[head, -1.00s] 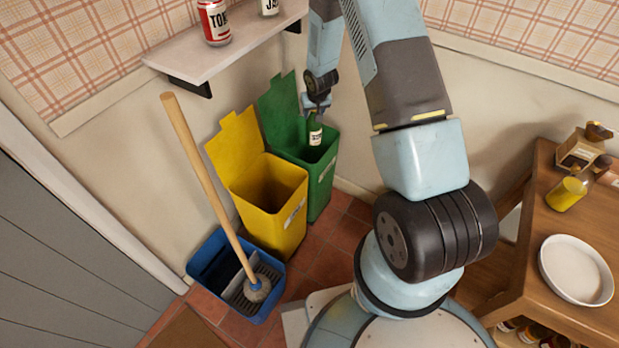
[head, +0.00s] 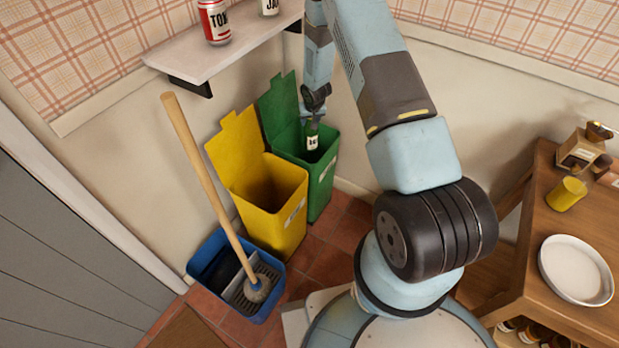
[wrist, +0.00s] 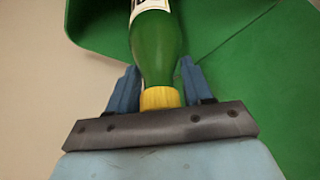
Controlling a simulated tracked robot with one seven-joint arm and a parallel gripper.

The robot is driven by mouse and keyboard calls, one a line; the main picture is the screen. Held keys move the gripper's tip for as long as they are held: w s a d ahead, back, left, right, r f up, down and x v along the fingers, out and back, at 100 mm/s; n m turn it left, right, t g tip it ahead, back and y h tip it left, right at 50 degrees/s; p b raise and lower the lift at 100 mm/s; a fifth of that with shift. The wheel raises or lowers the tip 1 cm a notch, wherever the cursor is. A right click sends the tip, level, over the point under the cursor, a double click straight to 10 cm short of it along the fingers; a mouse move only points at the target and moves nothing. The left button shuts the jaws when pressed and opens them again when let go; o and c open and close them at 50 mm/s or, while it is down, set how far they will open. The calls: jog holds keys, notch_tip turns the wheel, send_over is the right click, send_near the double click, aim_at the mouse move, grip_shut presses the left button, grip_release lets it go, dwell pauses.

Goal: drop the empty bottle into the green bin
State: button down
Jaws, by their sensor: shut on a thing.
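The empty bottle is a green bottle (head: 312,138) with a white label. In the wrist view the bottle (wrist: 156,50) shows its yellow neck band between my fingers. My gripper (head: 315,112) is shut on the bottle at its neck end and holds it hanging down at the open mouth of the green bin (head: 322,182). The bin's green inside (wrist: 260,80) fills much of the wrist view. In the head view the bottle's lower end is within the bin's opening. How far it is from the bin floor cannot be seen.
A yellow bin (head: 275,215) stands open beside the green bin. A blue mop bucket (head: 215,270) with a mop (head: 205,180) is in front. A shelf (head: 215,55) with cans hangs above left. A wooden table (head: 570,230) with a plate (head: 575,270) is at right.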

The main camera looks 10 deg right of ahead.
jog(key=shift+f, duration=0.55)
jog(key=shift+c, duration=1.9)
grip_release()
jog(key=v, duration=1.3)
jog(key=shift+s+r, duration=0.15)
jog(key=shift+r, duration=0.15)
